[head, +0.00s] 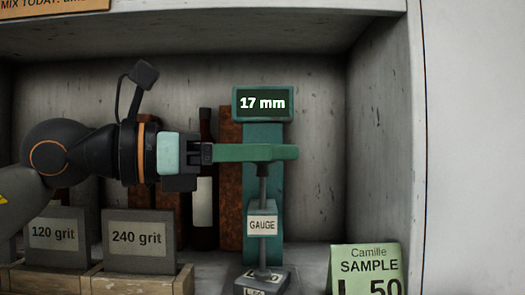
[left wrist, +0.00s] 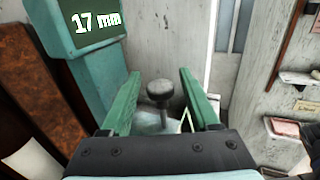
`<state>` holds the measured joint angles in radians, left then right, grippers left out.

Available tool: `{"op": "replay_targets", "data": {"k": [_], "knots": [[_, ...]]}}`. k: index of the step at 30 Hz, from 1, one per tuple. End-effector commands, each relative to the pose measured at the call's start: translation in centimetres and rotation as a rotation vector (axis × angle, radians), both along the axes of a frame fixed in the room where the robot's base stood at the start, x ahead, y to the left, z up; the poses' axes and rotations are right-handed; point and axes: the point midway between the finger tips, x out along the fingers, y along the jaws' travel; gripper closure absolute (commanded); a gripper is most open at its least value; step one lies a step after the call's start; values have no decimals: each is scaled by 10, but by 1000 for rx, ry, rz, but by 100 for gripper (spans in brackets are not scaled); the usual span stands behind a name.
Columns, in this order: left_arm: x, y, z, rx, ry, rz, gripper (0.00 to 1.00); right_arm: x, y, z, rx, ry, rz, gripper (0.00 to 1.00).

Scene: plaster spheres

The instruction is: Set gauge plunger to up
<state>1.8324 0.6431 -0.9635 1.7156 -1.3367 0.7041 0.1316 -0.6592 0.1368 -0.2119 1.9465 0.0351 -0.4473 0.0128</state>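The gauge (head: 262,258) is a green stand with a white "GAUGE" label and a display (head: 263,103) reading "17 mm". The display also shows in the left wrist view (left wrist: 92,22). Its plunger (head: 263,188) is a thin upright grey rod; its round dark knob (left wrist: 160,92) shows in the left wrist view. My left gripper (head: 290,152) has green fingers and is open. The fingers (left wrist: 158,78) stand on either side of the knob, with a visible gap on both sides. In the head view a finger hides the knob.
The gauge stands in a grey cubby with a wall (head: 378,150) to its right. A green "SAMPLE" card (head: 366,262) stands front right. Grit plates labelled "120 grit" (head: 56,247) and "240 grit" (head: 140,256) stand left. A dark bottle (head: 205,220) and rusty slabs (head: 230,215) are behind.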

Motion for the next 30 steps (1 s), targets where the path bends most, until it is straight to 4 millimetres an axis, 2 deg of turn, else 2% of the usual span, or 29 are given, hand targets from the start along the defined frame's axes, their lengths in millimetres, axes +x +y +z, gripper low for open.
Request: {"op": "replay_targets", "data": {"k": [2,16,30], "knots": [[0,0,0,0,0,0,48,0,0,0,1,-1,-1,50],[0,0,0,0,0,0,100,1,0,2,2,-2,-2,50],[0,0,0,0,0,0,100,1,1,2,3,-3,-1,50]]}}
